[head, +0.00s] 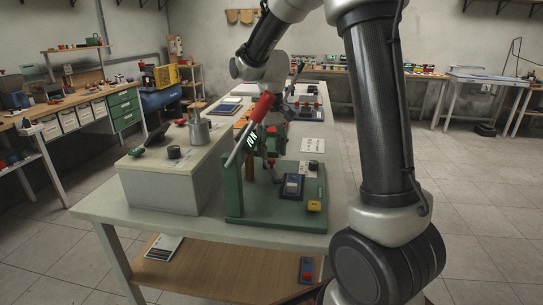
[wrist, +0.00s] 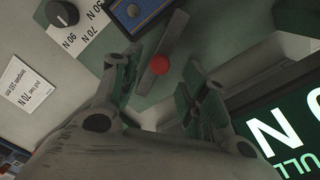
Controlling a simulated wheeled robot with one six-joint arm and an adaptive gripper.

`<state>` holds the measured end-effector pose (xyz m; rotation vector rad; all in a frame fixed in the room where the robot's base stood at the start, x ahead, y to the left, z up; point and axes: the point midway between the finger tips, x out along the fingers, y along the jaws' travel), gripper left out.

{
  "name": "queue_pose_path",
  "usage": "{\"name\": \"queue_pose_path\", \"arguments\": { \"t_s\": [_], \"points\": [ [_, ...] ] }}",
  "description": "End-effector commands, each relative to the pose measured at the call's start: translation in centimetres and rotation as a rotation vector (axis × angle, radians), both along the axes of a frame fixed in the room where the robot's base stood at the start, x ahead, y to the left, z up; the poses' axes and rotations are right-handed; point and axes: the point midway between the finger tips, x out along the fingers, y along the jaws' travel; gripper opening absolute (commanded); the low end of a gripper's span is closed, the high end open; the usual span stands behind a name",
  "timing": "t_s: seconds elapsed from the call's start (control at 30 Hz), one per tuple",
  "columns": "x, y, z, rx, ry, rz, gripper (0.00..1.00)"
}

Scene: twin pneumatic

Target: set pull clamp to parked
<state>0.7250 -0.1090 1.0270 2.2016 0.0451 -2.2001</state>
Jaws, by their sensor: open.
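In the wrist view my gripper (wrist: 161,66) is open, its two fingers spread on either side of a small red ball knob (wrist: 160,64) on a grey bar. I cannot tell whether either finger touches it. In the head view the green fixture (head: 262,215) stands at the near end of the bench, and my gripper (head: 271,157) is low over it, partly hidden. A long metal lever with a red grip (head: 262,107) slants up in front of my wrist. Which part is the pull clamp, and its setting, I cannot tell.
A blue device (head: 292,185) and a yellow block (head: 314,206) sit on the fixture's base. The blue device (wrist: 140,12), a black dial (wrist: 62,13) and a lit display (wrist: 285,135) show close by in the wrist view. A grey box (head: 165,185) stands left of the fixture.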

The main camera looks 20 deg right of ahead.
Motion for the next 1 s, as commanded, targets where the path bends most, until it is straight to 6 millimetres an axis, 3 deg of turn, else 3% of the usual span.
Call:
{"name": "queue_pose_path", "arguments": {
  "t_s": [0.23, 0.57, 0.7, 0.77, 0.83, 0.93, 1.0],
  "points": [
    [0.1, 0.0, 3.9, 0.0, -0.002, 0.0, 0.44],
    [0.0, 0.0, 4.6, 0.0, 0.0, 0.0, 0.44],
    [0.0, -0.6, 4.6, 0.0, 0.001, -0.012, 0.22],
    [-0.2, -1.8, 4.5, 0.0, 0.002, -0.039, 0.11],
    [-0.4, -4.3, 4.3, 0.0, 0.005, -0.093, 0.0],
    [-1.5, -8.9, 3.9, 0.03, 0.012, -0.232, 0.0],
    [-2.8, -11.8, 3.5, 0.083, 0.026, -0.439, 0.0]
  ]
}}
